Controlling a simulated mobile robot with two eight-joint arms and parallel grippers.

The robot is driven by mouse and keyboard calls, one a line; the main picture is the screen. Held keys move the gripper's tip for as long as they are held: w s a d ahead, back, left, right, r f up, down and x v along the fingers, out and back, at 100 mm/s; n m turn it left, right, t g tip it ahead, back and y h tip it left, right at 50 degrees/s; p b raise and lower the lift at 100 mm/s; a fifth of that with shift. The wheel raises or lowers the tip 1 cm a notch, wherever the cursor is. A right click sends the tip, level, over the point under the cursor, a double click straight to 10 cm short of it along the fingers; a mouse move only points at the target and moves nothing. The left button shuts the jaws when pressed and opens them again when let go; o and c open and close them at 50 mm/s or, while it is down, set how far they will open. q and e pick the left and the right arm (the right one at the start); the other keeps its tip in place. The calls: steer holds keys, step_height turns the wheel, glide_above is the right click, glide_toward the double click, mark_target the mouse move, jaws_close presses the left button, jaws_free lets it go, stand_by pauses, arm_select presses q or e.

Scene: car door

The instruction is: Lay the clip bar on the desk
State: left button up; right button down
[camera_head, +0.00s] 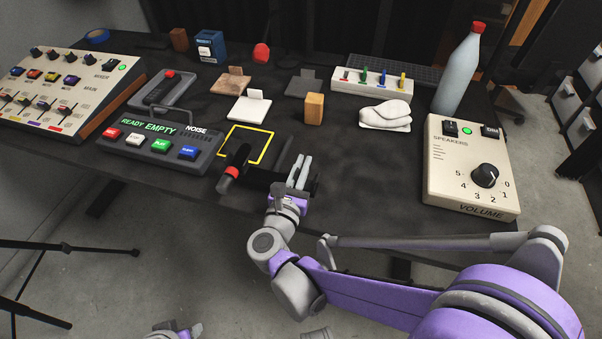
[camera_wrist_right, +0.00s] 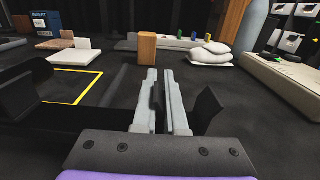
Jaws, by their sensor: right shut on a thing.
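My right gripper (camera_head: 301,170) is over the front part of the desk (camera_head: 370,205), with its fingers shut on the black clip bar (camera_head: 264,180). In the right wrist view, the clip bar (camera_wrist_right: 208,108) shows on both sides of the gripper (camera_wrist_right: 162,90), with a thin dark part between the fingers. A dark rod with a red ring (camera_head: 230,174) is at the bar's left end; I cannot tell how they join. The bar is near the yellow outlined square; contact with the desk is unclear. My left gripper (camera_head: 175,329) shows only partly at the bottom edge.
The button box (camera_head: 165,146) is left of the yellow square (camera_head: 262,132). A wooden block (camera_head: 314,108), white card stand (camera_head: 249,109) and white cloth (camera_head: 385,116) lie behind. The speaker box (camera_head: 470,165) and bottle (camera_head: 459,75) stand right. Desk between gripper and speaker box is clear.

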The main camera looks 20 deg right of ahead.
step_height(320, 180, down, 3)
steer(key=shift+r+b, duration=0.15)
steer(key=shift+b, duration=0.25)
